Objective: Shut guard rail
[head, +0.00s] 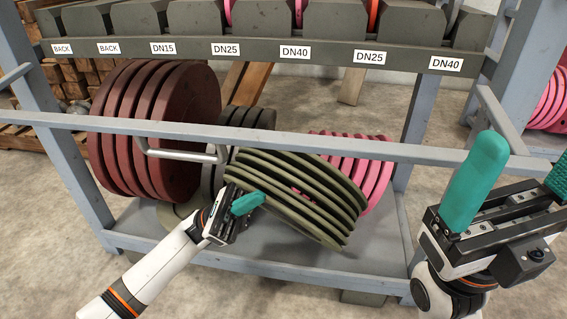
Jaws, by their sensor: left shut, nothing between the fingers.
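The guard rail (300,143) is a long grey bar running across the front of the rack, from the left picture edge to the right post. A bent metal handle (185,156) sticks out from its left part. My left gripper (248,203) is shut and empty, with teal fingers. It is below and to the right of the handle, in front of the olive discs, and appears apart from the handle. My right gripper (525,160) is at the right, close to the camera, its teal fingers wide apart. One finger hides part of the rail's right end, so I cannot tell whether it is latched.
The lower shelf (375,262) holds large dark red discs (180,120), grey discs (247,118), tilted olive discs (310,195) and pink discs (378,175). A labelled upper shelf (330,52) runs above the rail. Rack posts (421,105) stand at the sides. Floor is clear at front left.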

